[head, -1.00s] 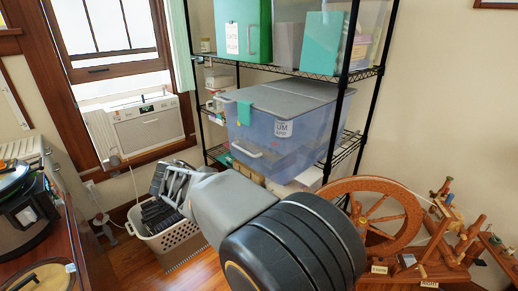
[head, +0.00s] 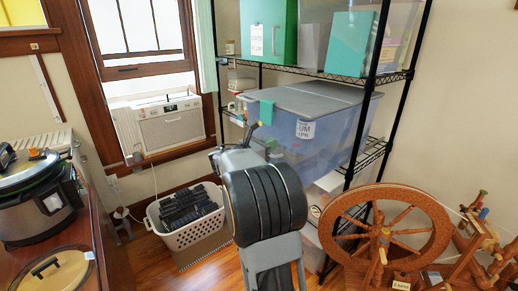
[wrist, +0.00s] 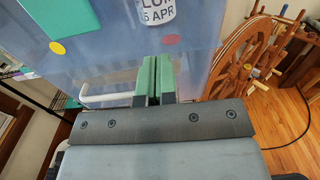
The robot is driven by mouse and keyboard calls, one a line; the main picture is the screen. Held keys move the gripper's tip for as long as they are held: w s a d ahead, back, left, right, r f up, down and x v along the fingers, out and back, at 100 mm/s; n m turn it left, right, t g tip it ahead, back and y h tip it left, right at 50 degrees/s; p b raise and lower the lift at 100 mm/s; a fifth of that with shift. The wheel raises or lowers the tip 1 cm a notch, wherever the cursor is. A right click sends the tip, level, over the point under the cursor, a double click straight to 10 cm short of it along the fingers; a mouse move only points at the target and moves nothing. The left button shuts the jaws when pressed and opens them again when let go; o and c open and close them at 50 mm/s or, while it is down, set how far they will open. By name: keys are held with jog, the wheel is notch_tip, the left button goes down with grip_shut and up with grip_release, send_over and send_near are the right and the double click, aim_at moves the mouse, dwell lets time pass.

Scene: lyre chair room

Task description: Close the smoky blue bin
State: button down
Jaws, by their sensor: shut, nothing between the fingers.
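The smoky blue bin (head: 325,130) is a large see-through tub on the wire shelf. Its grey lid (head: 310,98) lies across the top; I cannot tell whether it is fully seated. A teal tab hangs over its front-left edge, and a white label is on its front. In the wrist view the bin's front wall (wrist: 120,65) fills the top, with a white handle (wrist: 105,97) at lower left. My gripper (wrist: 154,62) is shut and empty, its green fingers pointing at this wall below the label. Contact is unclear. In the head view my arm hides the bin's lower front.
A black wire rack (head: 405,75) holds the bin, with teal boxes above. A spinning wheel (head: 385,225) stands at lower right. A laundry basket (head: 185,215) sits on the floor left of my arm. A cooker (head: 40,200) stands on a counter at far left.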

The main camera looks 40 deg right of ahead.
aim_at(287, 138)
jog(key=shift+s+d+p, duration=0.2)
jog(key=shift+d+p, duration=0.1)
jog(key=shift+d, duration=2.3)
